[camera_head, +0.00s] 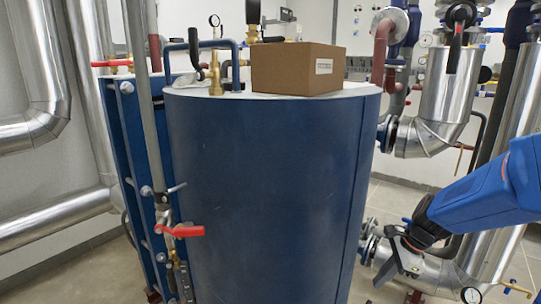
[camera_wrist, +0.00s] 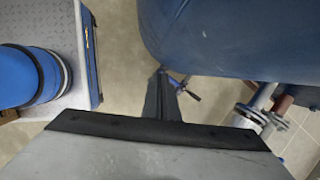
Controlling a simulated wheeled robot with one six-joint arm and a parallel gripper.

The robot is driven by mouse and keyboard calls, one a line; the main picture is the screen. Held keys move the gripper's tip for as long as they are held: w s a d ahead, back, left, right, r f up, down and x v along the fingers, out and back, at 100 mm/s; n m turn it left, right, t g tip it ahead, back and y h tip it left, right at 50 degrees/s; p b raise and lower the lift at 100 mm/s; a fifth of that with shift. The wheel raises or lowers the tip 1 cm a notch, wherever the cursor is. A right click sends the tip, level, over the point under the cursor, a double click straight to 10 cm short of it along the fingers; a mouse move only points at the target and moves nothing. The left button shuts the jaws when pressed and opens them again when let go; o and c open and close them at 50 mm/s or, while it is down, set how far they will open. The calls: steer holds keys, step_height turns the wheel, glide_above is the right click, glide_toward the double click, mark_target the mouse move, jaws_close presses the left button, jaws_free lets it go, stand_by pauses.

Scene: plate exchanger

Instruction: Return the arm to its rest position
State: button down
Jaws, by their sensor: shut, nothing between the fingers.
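My blue arm (camera_head: 485,195) reaches in from the right edge in the head view, bent down toward its dark wrist. My gripper (camera_head: 384,272) hangs at its end, to the right of the large blue tank (camera_head: 265,190) and in front of silver pipework. In the wrist view my gripper (camera_wrist: 161,76) shows its dark fingers together, shut with nothing between them. The tank's curved blue side (camera_wrist: 230,35) fills the upper right there. The gripper appears apart from it; the exact gap cannot be told.
A cardboard box (camera_head: 297,68) sits on the tank top. A red-handled valve (camera_head: 180,231) stands at the tank's left front. Insulated silver pipes (camera_head: 445,95) and a flanged lower pipe (camera_head: 440,275) crowd the right side.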

steer(key=s+a+r+n+t+h, duration=0.1)
steer(key=s+r+n, duration=0.4)
steer(key=s+n, duration=0.4)
steer(key=s+a+r+n+t+h, duration=0.2)
steer(key=s+r+n, duration=0.4)
steer(key=s+n, duration=0.4)
steer(key=shift+s+n+h, duration=0.2)
steer(key=shift+n+h, duration=0.1)
steer(key=shift+n, duration=0.2)
steer(key=c, duration=2.4)
jaws_free()
steer(key=shift+r, duration=0.1)
steer(key=shift+c, duration=0.2)
